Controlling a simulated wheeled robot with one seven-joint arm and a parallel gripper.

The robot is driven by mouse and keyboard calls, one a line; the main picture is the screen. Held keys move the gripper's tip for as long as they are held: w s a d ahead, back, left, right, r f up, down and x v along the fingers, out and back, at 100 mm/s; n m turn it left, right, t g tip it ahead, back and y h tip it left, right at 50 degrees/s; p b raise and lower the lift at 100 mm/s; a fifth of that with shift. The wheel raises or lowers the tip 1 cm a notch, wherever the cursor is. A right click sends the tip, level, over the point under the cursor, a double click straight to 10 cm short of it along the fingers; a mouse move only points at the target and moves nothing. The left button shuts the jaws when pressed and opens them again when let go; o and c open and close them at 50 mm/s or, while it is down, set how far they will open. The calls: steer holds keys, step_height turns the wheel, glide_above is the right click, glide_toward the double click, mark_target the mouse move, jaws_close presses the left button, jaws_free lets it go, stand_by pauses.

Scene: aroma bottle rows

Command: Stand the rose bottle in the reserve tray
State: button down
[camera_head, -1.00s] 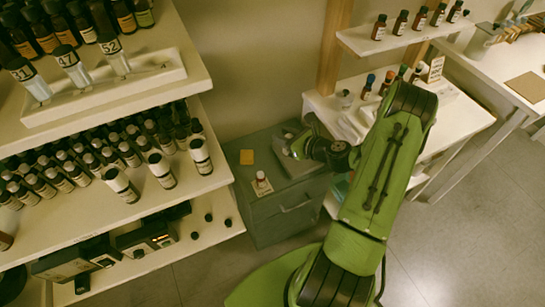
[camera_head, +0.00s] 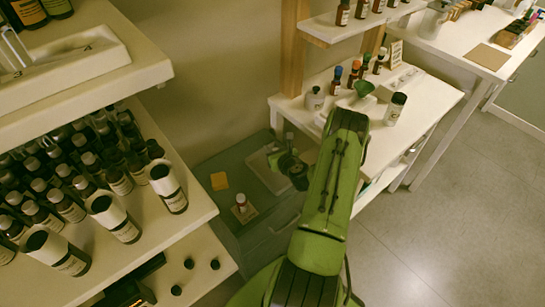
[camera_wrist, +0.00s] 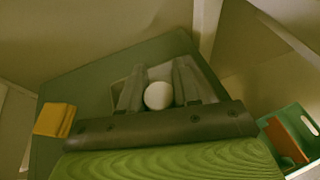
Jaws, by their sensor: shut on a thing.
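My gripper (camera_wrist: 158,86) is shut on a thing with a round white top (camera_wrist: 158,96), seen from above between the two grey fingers. Its label and lower body are hidden, so I cannot tell from its look that it is the rose bottle. A pale grey tray (camera_head: 262,164) sits on the dark green-grey cabinet (camera_head: 240,160); its edge also shows around the fingers in the wrist view (camera_wrist: 118,87). My gripper is over this tray. I cannot tell whether the held thing touches its floor.
A bottle shelf (camera_head: 190,215) stands left. A white bench (camera_head: 425,105) with bottles and a green funnel stands right. A green container (camera_wrist: 290,140) shows at lower right.

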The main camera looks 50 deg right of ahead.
steer(key=shift+f, duration=0.95)
steer(key=shift+f, duration=0.2)
steer(key=c, duration=0.8)
jaws_free()
steer(key=shift+r, duration=0.1)
steer(key=shift+s+r, duration=0.1)
steer(key=shift+r, duration=0.1)
steer(key=v, duration=1.2)
